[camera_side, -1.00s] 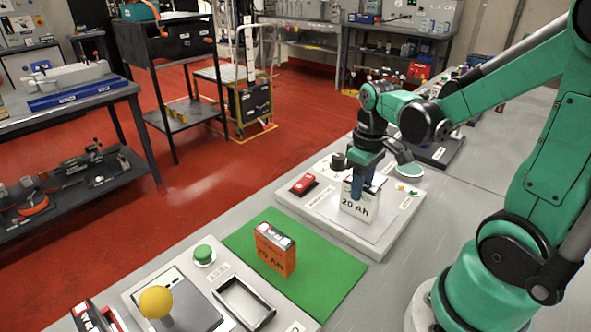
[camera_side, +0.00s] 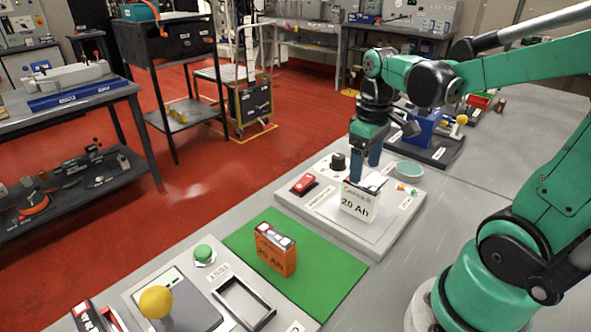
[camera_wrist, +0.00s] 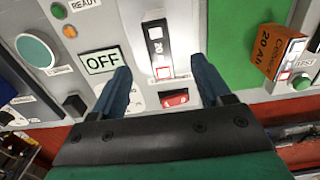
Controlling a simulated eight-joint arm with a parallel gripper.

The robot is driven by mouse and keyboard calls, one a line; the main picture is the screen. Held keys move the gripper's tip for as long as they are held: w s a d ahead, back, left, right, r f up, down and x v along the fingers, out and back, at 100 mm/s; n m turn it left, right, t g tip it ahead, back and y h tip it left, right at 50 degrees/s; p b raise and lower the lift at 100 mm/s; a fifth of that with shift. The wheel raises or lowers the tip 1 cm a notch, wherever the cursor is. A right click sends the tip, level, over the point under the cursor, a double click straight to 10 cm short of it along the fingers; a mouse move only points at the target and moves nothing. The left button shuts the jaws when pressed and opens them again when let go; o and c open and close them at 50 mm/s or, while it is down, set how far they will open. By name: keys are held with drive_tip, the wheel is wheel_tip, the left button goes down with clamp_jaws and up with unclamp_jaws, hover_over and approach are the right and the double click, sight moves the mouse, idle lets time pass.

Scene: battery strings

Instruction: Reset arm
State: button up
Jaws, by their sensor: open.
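My gripper (camera_side: 366,163) is open and empty, its two blue fingers above and just behind the white battery. The white battery (camera_side: 357,203), marked 20 Ah, stands upright on the grey station plate. In the wrist view the same battery (camera_wrist: 156,50) shows from above, beyond and between the fingertips (camera_wrist: 163,72), apart from them. An orange battery (camera_side: 275,250), marked 20 Ah, stands upright on the green mat (camera_side: 330,282); it also shows at the right of the wrist view (camera_wrist: 278,52).
The station plate carries a red switch (camera_side: 304,184), a black knob (camera_side: 338,161) and a pale green disc (camera_side: 410,169). An OFF display (camera_wrist: 102,62) shows in the wrist view. Nearer are a green button (camera_side: 203,254), an empty metal frame (camera_side: 244,302) and a yellow ball-topped lever (camera_side: 157,302).

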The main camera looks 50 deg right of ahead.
drive_tip(key=shift+r, duration=0.4)
drive_tip(key=w+a+r+t, duration=0.1)
drive_tip(key=w+a+t, duration=0.1)
drive_tip(key=a+t, duration=0.5)
drive_tip(key=a, duration=0.3)
drive_tip(key=shift+w+a, duration=0.25)
drive_tip(key=shift+w, duration=0.1)
